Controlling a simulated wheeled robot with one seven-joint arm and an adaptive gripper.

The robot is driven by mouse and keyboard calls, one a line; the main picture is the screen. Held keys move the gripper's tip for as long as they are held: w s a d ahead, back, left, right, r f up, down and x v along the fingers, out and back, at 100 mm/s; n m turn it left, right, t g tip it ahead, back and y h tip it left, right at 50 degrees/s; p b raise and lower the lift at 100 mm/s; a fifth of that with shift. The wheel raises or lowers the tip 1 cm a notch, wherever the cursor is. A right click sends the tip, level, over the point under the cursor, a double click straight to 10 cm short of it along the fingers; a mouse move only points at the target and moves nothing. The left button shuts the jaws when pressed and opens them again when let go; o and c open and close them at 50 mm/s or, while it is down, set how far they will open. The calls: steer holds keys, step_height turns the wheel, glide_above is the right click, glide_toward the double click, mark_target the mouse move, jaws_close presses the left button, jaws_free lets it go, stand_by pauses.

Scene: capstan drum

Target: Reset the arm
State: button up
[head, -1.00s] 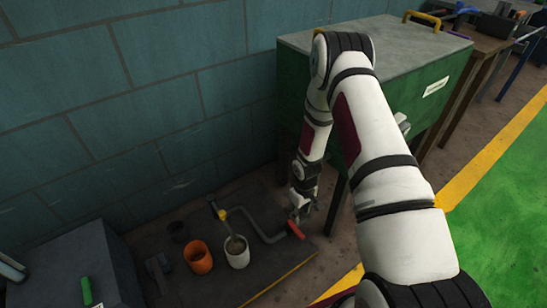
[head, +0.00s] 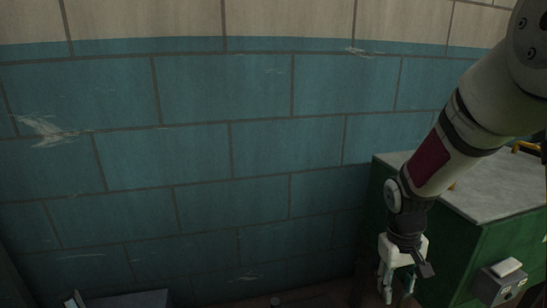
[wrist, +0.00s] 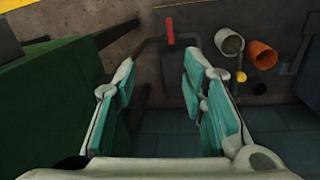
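My gripper (head: 398,284) hangs pointing down beside the left side of the green cabinet (head: 440,245), in front of the blue block wall. In the wrist view my gripper (wrist: 160,70) is open, its two teal-padded fingers wide apart with nothing between them. Below and beyond the fingertips is a bent grey pipe with a red handle (wrist: 169,31). The fingers are apart from it.
A white cup (wrist: 229,41) and an orange cup (wrist: 262,54) lie below, right of the fingers in the wrist view. The green cabinet (wrist: 40,110) is close on the left. The blue wall (head: 190,150) stands behind.

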steer(key=s+a+r+m, duration=0.1)
steer(key=s+a+r, duration=0.1)
steer(key=s+r, duration=0.5)
steer(key=s+a+r, duration=0.3)
steer(key=s+r, duration=0.4)
steer(key=s+a+r+y, duration=0.1)
steer(key=s+a+r, duration=0.1)
steer(key=s, duration=0.6)
steer(key=s+a+r, duration=0.1)
steer(key=s+a, duration=0.1)
steer(key=s, duration=0.6)
step_height(320, 180, up, 35)
steer(key=t+p, duration=0.4)
steer(key=p, duration=2.9)
steer(key=shift+d, duration=0.45)
